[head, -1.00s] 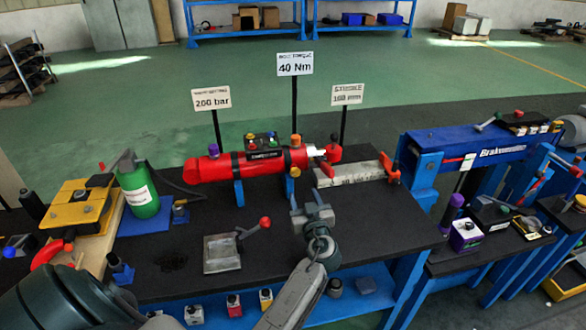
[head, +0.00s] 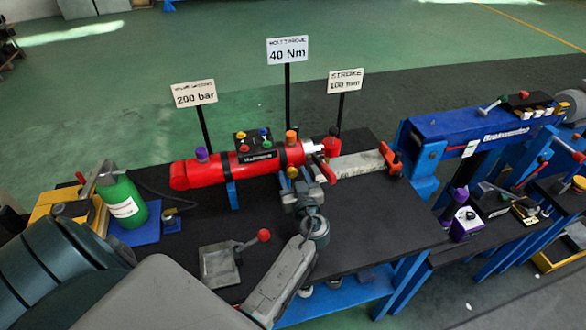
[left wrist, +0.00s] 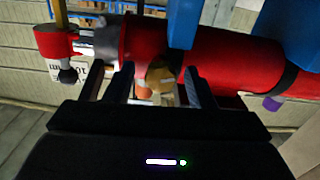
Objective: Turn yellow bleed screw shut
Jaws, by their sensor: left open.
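A red hydraulic cylinder (head: 215,170) lies across the dark bench on blue supports. A small yellow bleed screw (head: 291,173) sits low on its near side, below an orange knob (head: 291,137). My left gripper (head: 295,190) is just in front of the screw. In the left wrist view the gripper (left wrist: 160,88) is open, its dark fingers on either side of the yellow screw (left wrist: 160,74), with the red cylinder (left wrist: 145,45) behind. I cannot tell whether the fingers touch the screw. My right gripper is not in view.
A green bottle (head: 122,203) stands at the left. A grey plate with a red-knobbed lever (head: 220,265) lies on the near bench (head: 365,225). Signs on posts (head: 288,50) stand behind the cylinder. A blue press (head: 465,135) is at the right.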

